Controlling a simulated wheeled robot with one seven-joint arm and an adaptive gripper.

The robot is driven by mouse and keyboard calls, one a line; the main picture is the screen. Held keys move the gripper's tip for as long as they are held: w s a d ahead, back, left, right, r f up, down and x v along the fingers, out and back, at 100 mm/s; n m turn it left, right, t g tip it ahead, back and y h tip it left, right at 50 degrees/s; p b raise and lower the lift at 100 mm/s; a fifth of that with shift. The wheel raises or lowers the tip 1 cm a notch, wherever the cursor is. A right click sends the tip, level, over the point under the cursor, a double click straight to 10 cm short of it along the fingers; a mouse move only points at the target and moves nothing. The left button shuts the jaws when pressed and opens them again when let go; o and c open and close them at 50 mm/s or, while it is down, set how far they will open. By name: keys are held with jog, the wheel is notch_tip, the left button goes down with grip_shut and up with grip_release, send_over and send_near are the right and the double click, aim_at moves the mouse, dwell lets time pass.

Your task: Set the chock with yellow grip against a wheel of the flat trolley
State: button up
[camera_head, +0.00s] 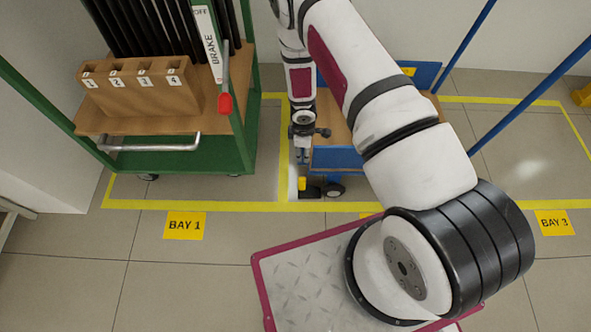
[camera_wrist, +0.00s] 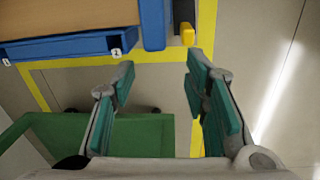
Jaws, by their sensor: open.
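The chock, black with a yellow grip (camera_head: 302,184), sits on the floor at the left end of the blue trolley, beside a dark wheel (camera_head: 335,189). I cannot tell whether it touches the wheel. In the wrist view the yellow grip (camera_wrist: 188,34) is at the top, just beyond my right finger. The trolley has a wooden deck and blue frame (camera_head: 338,158); its blue edge (camera_wrist: 75,46) is at the upper left of the wrist view. My gripper (camera_wrist: 160,75) is open, with nothing between its teal pads. In the head view my arm hides much of the trolley.
A green trolley (camera_head: 180,162) with black rods and a red-tipped brake lever (camera_head: 225,103) stands left in Bay 1. Yellow lines (camera_head: 240,206) mark the bays. Bay 3's floor at right looks largely clear. A yellow object (camera_head: 582,96) lies at the far right.

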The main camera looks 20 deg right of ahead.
jog(key=n+b, duration=0.1)
send_over(301, 185)
jog(key=w, duration=0.1)
jog(key=shift+g+y, duration=0.3)
jog(key=shift+g, duration=0.1)
notch_tip(301, 185, down, 7)
jog(key=shift+d+r, duration=0.1)
jog(key=shift+d, duration=0.05)
notch_tip(301, 185, down, 14)
jog(key=b, duration=0.6)
jog(key=shift+r, duration=0.1)
grip_shut()
